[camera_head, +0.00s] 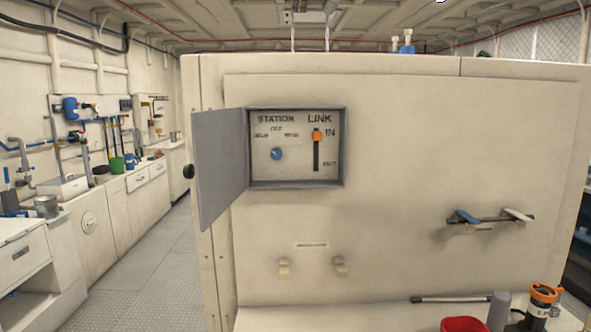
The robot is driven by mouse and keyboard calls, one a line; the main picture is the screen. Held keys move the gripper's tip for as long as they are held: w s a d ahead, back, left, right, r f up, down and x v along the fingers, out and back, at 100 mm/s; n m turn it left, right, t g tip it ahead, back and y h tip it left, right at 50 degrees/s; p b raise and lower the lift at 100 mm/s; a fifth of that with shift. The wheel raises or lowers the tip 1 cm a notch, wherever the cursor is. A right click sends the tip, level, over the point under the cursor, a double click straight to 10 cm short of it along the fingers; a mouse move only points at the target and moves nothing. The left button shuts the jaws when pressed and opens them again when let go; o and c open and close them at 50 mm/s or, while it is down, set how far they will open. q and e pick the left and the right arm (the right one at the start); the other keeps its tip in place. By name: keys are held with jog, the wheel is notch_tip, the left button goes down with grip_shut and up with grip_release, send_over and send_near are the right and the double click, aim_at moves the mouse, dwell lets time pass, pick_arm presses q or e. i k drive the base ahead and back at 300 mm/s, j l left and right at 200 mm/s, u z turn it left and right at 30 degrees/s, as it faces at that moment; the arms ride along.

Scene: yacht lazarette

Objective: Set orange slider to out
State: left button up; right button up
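The orange slider (317,135) sits at the top of a black vertical slot (316,158), beside the word IN. The word OUT is at the slot's lower end. LINK is printed above it. The slider is in a recessed grey panel box (344,150) on a cream cabinet wall. The box's grey door (220,165) stands open to the left. A blue knob (277,154) under the word STATION is left of the slider. Neither of my grippers is in view.
A bracket with blue and white ends (482,219) sticks out at right. Two small hooks (312,266) are below the box. A ledge at the lower right holds a red container (464,325), a grey cylinder (498,311) and an orange-topped bottle (541,306). An aisle (155,270) runs at left.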

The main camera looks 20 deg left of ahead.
aim_at(316, 135)
jog(key=i+j, duration=0.1)
jog(key=j, duration=0.4)
jog(key=i+j+z, duration=0.1)
jog(key=j, duration=0.4)
jog(key=i+j, duration=0.15)
jog(key=j, duration=0.35)
jog(key=i+j, duration=0.1)
jog(key=j, duration=0.4)
jog(key=k+l, duration=0.15)
jog(key=l+z, duration=0.05)
jog(key=l, duration=0.05)
